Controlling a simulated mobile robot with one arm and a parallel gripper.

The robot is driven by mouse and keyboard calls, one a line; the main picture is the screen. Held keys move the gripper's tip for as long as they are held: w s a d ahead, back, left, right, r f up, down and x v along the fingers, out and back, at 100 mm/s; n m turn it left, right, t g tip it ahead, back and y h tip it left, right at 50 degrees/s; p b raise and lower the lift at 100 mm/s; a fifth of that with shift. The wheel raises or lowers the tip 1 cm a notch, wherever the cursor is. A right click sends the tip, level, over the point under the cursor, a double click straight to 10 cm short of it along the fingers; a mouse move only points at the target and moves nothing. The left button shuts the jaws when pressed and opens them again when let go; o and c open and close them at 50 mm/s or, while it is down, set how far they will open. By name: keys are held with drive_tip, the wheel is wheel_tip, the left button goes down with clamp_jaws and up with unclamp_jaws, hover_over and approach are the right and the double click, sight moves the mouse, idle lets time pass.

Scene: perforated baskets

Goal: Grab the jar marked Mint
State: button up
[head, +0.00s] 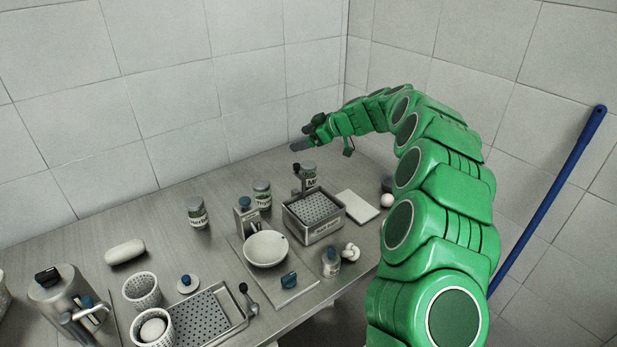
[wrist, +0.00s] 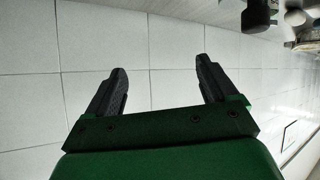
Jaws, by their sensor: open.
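The jar whose label starts "Mi" (head: 309,174) stands upright on the table, just behind the perforated metal basket (head: 322,229). The basket hides its lower part. A jar with a label that looks like "Thyme" (head: 262,195) stands to its left, and another, seemingly "Herbs" (head: 197,213), stands farther left. My gripper (head: 305,138) is above and behind the Mint jar in the head view, near the back wall. In the wrist view my gripper (wrist: 159,72) is open, with nothing between its fingers. I cannot make out the jar's label in that view.
A small dispenser with a blue knob (head: 245,217) and a white bowl (head: 266,250) stand left of the basket. A white board (head: 356,206) lies to its right. A perforated tray (head: 205,318) and white cups are at the front left. The walls close off the back corner.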

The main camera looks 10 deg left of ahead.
drive_tip(key=w+d+m+y, duration=0.2)
drive_tip(key=d, duration=0.5)
approach(311, 165)
drive_tip(key=shift+t, duration=0.3)
drive_tip(key=x, duration=0.4)
drive_tip(key=shift+a+f, duration=0.1)
drive_tip(key=shift+a, duration=0.2)
drive_tip(key=shift+w+a+f, duration=0.15)
drive_tip(key=shift+a+f, duration=0.15)
drive_tip(key=shift+x, duration=3.5)
drive_tip(key=shift+a, duration=0.1)
drive_tip(key=shift+n, duration=0.3)
drive_tip(key=c, duration=1.2)
